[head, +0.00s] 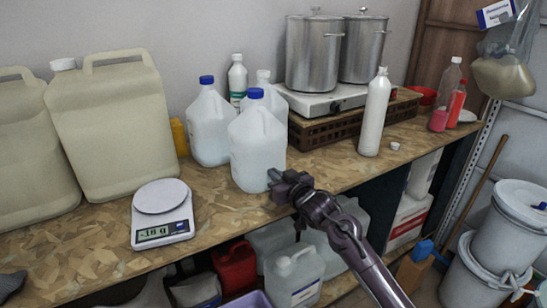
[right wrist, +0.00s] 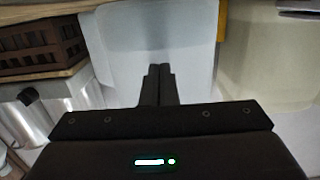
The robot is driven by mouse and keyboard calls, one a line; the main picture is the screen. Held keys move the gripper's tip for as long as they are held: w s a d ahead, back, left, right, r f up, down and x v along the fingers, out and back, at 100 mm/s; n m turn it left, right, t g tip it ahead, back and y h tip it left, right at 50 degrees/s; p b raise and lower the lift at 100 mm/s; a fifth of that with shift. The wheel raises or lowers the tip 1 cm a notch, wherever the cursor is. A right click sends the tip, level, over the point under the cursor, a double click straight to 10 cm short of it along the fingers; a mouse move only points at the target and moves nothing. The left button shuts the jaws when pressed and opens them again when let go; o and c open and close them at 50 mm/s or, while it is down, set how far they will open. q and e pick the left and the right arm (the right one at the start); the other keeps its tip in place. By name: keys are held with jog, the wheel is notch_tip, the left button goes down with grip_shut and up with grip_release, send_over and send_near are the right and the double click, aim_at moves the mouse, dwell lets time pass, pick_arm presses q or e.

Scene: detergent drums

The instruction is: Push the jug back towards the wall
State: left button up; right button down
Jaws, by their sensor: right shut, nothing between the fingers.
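A translucent white jug with a blue cap (head: 258,145) stands upright near the front edge of the wooden worktop. My right gripper (head: 272,178) is shut and empty, with its fingertips at the lower front right of this jug. In the right wrist view the closed fingers (right wrist: 160,72) point at the pale jug wall (right wrist: 155,35); I cannot tell if they touch it. A similar blue-capped jug (head: 209,125) stands behind it to the left. The grey wall (head: 150,25) is behind the worktop. My left gripper is not in view.
A white bottle (head: 237,82) and another jug's top (head: 263,76) are close behind. A brown crate (head: 330,128) with a hotplate and pots stands right. Large beige drums (head: 115,130) and a scale (head: 162,213) stand left. A white bottle (head: 375,115) stands right of the crate's front.

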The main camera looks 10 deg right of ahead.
jog(key=shift+b+x, duration=0.5)
jog(key=shift+x, duration=0.75)
jog(key=shift+s+d+r+p, duration=0.2)
jog(key=shift+s+d+p, duration=0.05)
jog(key=shift+s+p, duration=0.4)
jog(key=shift+p+v, duration=0.45)
jog(key=shift+v, duration=0.35)
jog(key=shift+f, duration=0.2)
